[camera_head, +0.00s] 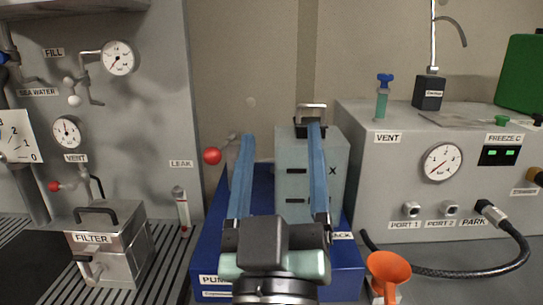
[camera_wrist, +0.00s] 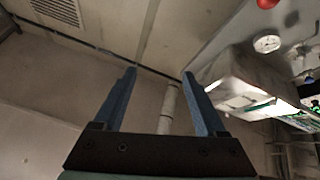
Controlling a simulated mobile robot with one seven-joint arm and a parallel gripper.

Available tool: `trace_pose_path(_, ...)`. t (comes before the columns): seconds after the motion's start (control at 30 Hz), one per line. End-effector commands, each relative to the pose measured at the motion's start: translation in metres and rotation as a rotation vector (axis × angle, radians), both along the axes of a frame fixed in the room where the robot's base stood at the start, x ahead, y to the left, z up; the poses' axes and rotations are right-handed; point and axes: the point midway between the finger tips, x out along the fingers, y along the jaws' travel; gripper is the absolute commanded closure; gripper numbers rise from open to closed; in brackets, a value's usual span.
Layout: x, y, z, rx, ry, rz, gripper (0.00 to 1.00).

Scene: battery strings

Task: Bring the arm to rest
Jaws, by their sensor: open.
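My gripper (camera_head: 281,140) is in the middle of the head view, with its two long blue fingers spread wide apart and pointing up and away. Nothing is held between them. Behind it stand a blue box (camera_head: 265,190) and a grey block with a handle (camera_head: 295,165), both partly hidden by my fingers and wrist. In the wrist view my gripper (camera_wrist: 158,72) is also open and empty, with bare wall and a pale vertical pipe (camera_wrist: 168,108) beyond the fingers.
A grey filter box (camera_head: 110,255) stands at the left. A grey machine (camera_head: 375,175) with gauge and ports stands at the right, with a black hose (camera_head: 460,272) plugged at PARK. An orange funnel (camera_head: 388,272) is close at the lower right. A red ball knob (camera_head: 212,156) is left of the fingers.

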Motion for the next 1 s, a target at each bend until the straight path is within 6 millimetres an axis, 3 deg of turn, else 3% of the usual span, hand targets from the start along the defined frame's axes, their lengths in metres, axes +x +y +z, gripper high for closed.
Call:
trace_pose_path(0.03,-0.010,0.000,0.031,0.042,-0.059,0.032,0.26)
trace_pose_path(0.1,-0.022,0.002,0.062,0.093,-0.116,0.081,0.26)
trace_pose_path(0.33,-0.069,0.008,0.143,0.209,-0.274,0.230,0.26)
trace_pose_path(0.4,-0.068,0.008,0.165,0.216,-0.270,0.236,0.26)
trace_pose_path(0.8,-0.066,0.009,0.249,0.212,-0.265,0.234,0.26)
trace_pose_path(1.0,-0.066,0.009,0.262,0.211,-0.264,0.233,0.26)
